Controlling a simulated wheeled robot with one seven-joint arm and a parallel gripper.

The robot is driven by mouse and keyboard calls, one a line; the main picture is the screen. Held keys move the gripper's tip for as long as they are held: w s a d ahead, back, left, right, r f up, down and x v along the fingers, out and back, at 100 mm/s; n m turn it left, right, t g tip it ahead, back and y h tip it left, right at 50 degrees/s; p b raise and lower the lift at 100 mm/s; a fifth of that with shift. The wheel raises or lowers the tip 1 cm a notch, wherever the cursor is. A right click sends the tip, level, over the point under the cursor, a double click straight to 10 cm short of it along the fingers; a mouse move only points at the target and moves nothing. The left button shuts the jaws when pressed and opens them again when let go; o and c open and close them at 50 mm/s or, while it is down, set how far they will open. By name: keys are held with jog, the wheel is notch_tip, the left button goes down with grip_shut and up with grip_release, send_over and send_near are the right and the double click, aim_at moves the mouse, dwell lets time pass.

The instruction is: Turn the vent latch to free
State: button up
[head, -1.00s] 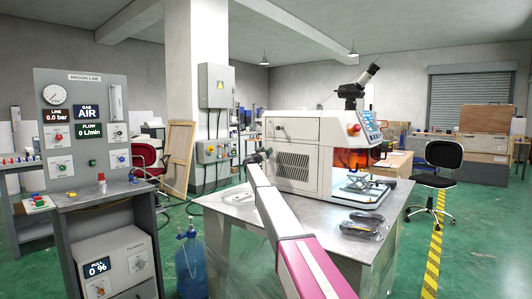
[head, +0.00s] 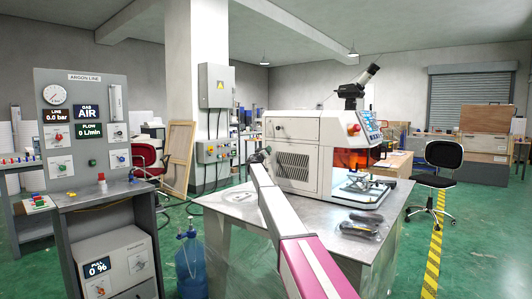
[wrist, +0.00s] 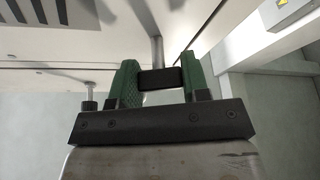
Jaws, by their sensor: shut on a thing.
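The vent latch (wrist: 160,79) is a small black bar on a grey stem, seen in the wrist view close to a white face of the machine. My gripper (wrist: 158,70) has green fingers, one on each side of the latch, shut on it. In the head view my gripper (head: 262,156) is at the left side of the white machine (head: 292,129), near its dark vent grille (head: 293,164). The latch is hidden there behind my gripper. I cannot tell the latch's marked position.
In the wrist view another knob (wrist: 88,102) sticks out left of my gripper. The machine stands on a metal table (head: 225,203). The argon panel (head: 84,125) is at the left, with a blue bottle (head: 191,265) on the floor between.

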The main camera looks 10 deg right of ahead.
jog(key=n+y, duration=0.2)
jog(key=n, duration=0.2)
jog(key=n+y, duration=0.1)
jog(key=n, duration=0.3)
jog(key=shift+y, duration=0.4)
jog(key=n+y, duration=0.1)
jog(key=n, duration=0.2)
jog(key=n+g, duration=0.1)
jog(key=n, duration=0.3)
jog(key=shift+y, duration=0.4)
jog(key=shift+n+g, duration=0.3)
jog(key=o, duration=0.9)
jog(key=v, duration=1)
jog(key=shift+s+a, duration=0.1)
jog(key=shift+s, duration=0.25)
